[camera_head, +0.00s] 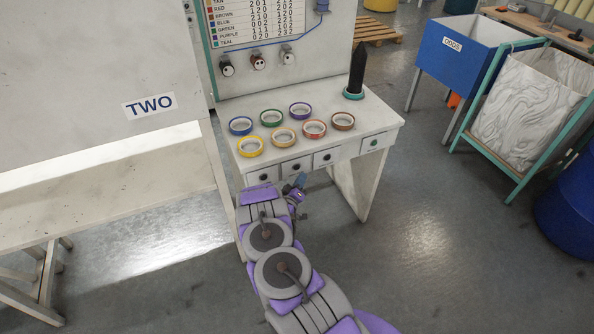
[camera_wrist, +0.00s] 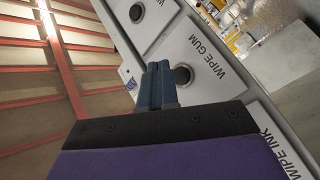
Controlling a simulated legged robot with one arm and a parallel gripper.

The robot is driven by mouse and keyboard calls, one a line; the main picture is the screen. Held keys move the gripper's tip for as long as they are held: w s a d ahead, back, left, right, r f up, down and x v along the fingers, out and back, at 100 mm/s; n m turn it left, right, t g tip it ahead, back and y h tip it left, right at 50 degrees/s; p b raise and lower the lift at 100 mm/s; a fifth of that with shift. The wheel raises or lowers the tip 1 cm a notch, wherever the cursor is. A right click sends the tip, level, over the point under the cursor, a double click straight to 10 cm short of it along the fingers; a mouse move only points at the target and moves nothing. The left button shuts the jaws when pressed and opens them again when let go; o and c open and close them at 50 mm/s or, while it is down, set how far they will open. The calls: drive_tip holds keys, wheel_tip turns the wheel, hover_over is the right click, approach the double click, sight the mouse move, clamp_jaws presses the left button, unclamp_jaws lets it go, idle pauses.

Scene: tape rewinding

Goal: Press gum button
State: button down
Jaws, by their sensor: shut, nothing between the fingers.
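The gum button (camera_wrist: 182,75) is a dark round button on a white panel lettered "WIPE GUM" in the wrist view. My gripper (camera_wrist: 157,68) has its blue fingers shut together with nothing between them. Its tips appear just left of the gum button in that view; I cannot tell whether they touch the panel. In the head view my gripper (camera_head: 300,180) is in front of the white desk (camera_head: 392,113), close to its row of front buttons. The lettering there is too small to read.
Another dark button (camera_wrist: 137,12) is above in the wrist view, and a "WIPE INK" panel (camera_wrist: 280,148) is at lower right. Several coloured tape rolls (camera_head: 285,137) and a black cone (camera_head: 357,70) stand on the desk.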

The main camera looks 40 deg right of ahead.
drive_tip(key=shift+w+d, duration=0.2)
drive_tip(key=shift+w, duration=0.5)
drive_tip(key=shift+w+d+r, duration=0.1)
drive_tip(key=shift+w, duration=0.65)
idle(2.1)
idle(0.4)
drive_tip(key=shift+s, duration=0.75)
drive_tip(key=s, duration=0.1)
drive_tip(key=s+a+p, duration=0.1)
drive_tip(key=s, duration=0.1)
drive_tip(key=s+p, duration=0.1)
drive_tip(key=s, duration=0.1)
drive_tip(key=shift+a, duration=0.25)
idle(0.7)
